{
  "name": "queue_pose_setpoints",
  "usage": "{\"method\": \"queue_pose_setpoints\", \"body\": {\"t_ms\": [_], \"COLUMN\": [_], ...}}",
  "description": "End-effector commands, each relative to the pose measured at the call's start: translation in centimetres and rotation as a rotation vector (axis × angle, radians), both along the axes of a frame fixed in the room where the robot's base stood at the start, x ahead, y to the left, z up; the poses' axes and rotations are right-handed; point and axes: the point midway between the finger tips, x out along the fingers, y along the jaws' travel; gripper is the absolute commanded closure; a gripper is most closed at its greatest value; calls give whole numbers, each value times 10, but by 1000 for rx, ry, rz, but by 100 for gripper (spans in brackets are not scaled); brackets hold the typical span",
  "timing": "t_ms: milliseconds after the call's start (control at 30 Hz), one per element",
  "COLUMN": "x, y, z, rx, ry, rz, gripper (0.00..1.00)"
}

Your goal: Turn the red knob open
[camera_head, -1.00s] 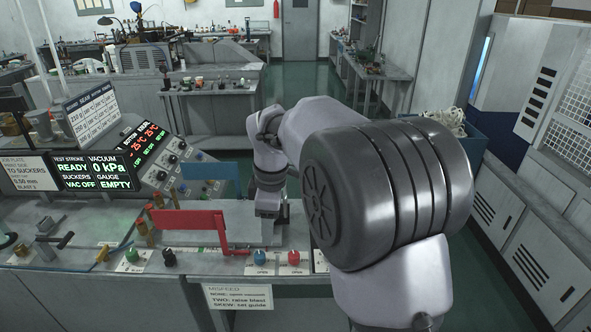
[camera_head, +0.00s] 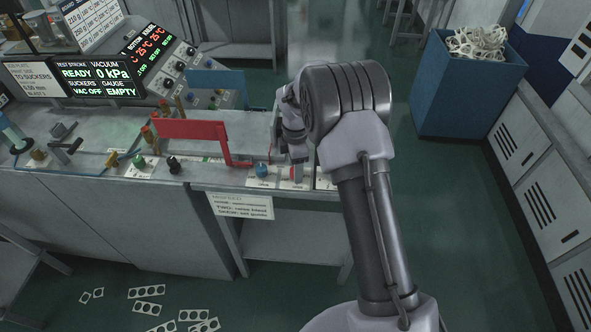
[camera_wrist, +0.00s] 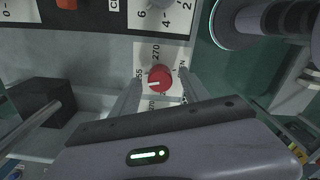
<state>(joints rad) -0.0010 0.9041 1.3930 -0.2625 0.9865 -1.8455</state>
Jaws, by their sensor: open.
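The red knob (camera_wrist: 160,79) sits on a white dial plate (camera_wrist: 150,55) in the wrist view. Its white pointer mark points toward the left of that picture, and printed numbers and letters ring it. In the head view the red knob (camera_head: 292,173) is mostly hidden by my gripper (camera_head: 297,177) at the front edge of the bench. In the wrist view my gripper (camera_wrist: 161,84) is open, with one finger on each side of the knob. I cannot tell whether the fingers touch it.
A blue knob (camera_head: 262,170) is just left of the red one. A red bracket (camera_head: 192,130) stands behind to the left. Green (camera_head: 139,161) and black (camera_head: 174,165) knobs are farther left. A blue bin (camera_head: 450,100) stands on the floor at right.

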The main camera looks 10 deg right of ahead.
Motion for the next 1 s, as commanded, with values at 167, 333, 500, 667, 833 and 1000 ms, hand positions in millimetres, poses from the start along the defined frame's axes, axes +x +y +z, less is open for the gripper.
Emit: {"method": "queue_pose_setpoints", "body": {"t_ms": [167,333,500,667,833,1000], "x": [0,0,0,0,0,0], "y": [0,0,0,0,0,0], "z": [-4,-4,-4,-3,-3,-3], "rx": [0,0,0,0,0,0], "ry": [0,0,0,-1,-1,-1], "rz": [0,0,0,0,-19,-91], "gripper": [46,54,87,100,100,100]}}
